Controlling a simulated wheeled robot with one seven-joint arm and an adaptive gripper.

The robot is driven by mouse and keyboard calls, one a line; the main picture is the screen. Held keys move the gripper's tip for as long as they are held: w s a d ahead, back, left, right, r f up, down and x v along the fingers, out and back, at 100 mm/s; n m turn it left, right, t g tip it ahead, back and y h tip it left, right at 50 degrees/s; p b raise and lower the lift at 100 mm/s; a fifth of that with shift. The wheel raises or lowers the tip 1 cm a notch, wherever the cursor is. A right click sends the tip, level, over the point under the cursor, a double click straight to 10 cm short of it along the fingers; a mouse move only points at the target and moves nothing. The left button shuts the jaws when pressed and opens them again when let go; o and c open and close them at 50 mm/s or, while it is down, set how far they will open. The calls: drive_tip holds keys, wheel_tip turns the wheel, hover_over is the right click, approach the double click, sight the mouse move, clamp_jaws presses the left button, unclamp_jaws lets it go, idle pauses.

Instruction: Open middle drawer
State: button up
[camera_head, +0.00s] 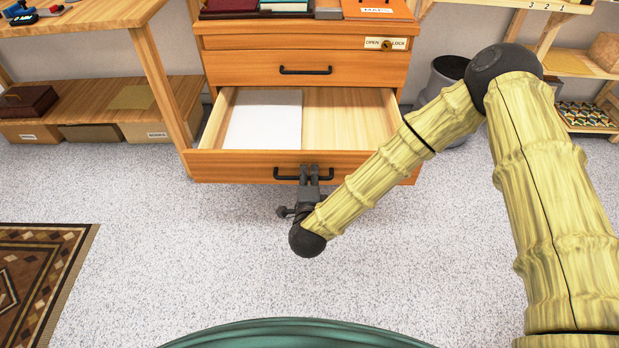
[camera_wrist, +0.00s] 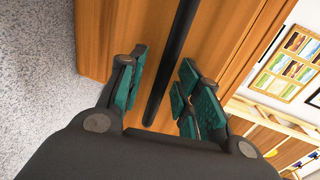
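A wooden cabinet has an open drawer (camera_head: 345,119), pulled well out, below a shut drawer (camera_head: 257,70). The open drawer's front carries a black bar handle (camera_head: 286,177). My gripper (camera_head: 309,172) is at this handle, near its middle. In the wrist view, the handle (camera_wrist: 173,65) runs between the green-padded fingers of my gripper (camera_wrist: 160,92), with gaps visible beside the bar. The fingers look open around it, not clamped. Whether another drawer sits below is hidden by the open drawer's front.
A white sheet or flat box (camera_head: 263,119) lies in the drawer's left half. A lock plate (camera_head: 386,43) sits above the shut drawer. A workbench (camera_head: 90,15) stands left, a dark bin (camera_head: 447,68) right. Speckled floor in front is clear; a patterned rug (camera_head: 40,275) lies left.

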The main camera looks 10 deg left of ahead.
drive_tip(key=v, duration=1.2)
idle(0.5)
drive_tip(key=s+d+f+n+g, duration=0.4)
drive_tip(key=s+d+f+n, duration=0.15)
drive_tip(key=f, duration=0.35)
drive_tip(key=s+d+f+n+g, duration=0.4)
drive_tip(key=d+f, duration=0.3)
drive_tip(key=f, duration=0.2)
drive_tip(key=s+d+f+n+g+h, duration=0.1)
drive_tip(key=s+d+f+n+g, duration=0.25)
drive_tip(key=s+d, duration=0.55)
drive_tip(key=s+d+f+n+g+h, duration=0.1)
drive_tip(key=s+d+f+n+g, duration=0.2)
drive_tip(key=s+d, duration=0.6)
wheel_tip(320, 180, up, 35)
drive_tip(key=w+d+p, duration=0.1)
drive_tip(key=p, duration=3.2)
drive_tip(key=shift+w+d+g+p, duration=0.3)
drive_tip(key=shift+w+g+p, duration=0.05)
drive_tip(key=shift+g+p, duration=0.1)
